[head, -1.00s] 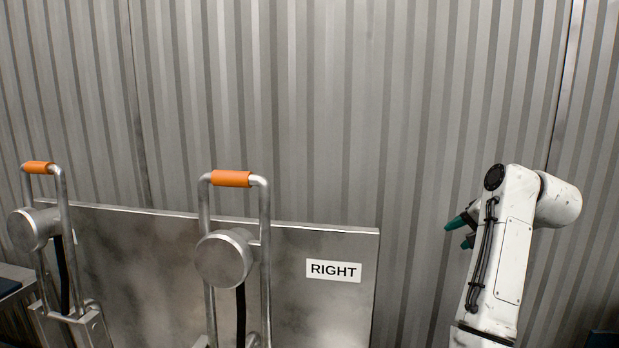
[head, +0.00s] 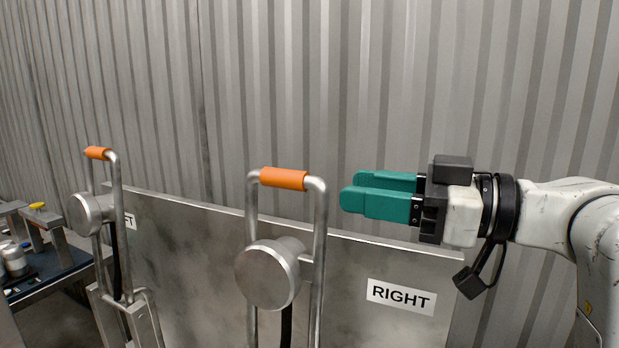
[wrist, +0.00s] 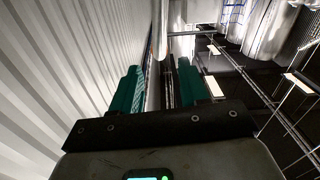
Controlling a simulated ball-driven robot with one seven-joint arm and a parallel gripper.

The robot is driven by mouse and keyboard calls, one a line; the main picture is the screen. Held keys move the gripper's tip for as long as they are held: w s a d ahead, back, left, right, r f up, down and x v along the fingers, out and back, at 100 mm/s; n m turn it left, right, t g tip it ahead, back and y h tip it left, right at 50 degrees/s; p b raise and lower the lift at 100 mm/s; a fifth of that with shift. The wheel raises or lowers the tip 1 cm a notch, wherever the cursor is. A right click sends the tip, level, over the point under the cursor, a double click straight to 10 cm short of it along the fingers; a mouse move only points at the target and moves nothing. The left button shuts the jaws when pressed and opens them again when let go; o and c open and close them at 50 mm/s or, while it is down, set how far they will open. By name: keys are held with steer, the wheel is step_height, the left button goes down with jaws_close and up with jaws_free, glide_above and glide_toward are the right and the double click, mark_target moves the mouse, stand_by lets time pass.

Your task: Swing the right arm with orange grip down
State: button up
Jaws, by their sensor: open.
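The right arm (head: 319,225) is a steel loop handle standing upright, with an orange grip (head: 284,178) across its top. A round metal disc (head: 267,276) sits on it below the grip. My gripper (head: 351,190) has green fingers and is open and empty. It points left, just right of the right arm at about grip height in the head view, with a small gap between. In the wrist view, my gripper (wrist: 160,75) shows its two fingers apart. A grey metal bar (wrist: 160,42) shows beyond them; I cannot tell if it belongs to the right arm.
A metal panel with a RIGHT label (head: 401,297) stands behind and below. A similar arm with an orange grip (head: 98,153) stands at the left. A corrugated wall (head: 400,80) rises behind. A blue-topped bench (head: 50,277) with small items is at far left.

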mark_target(317, 183)
steer(key=p+x, duration=0.2)
steer(key=x, duration=0.7)
steer(key=shift+w+a, duration=0.1)
steer(key=shift+a, duration=0.05)
steer(key=shift+c, duration=0.3)
jaws_close()
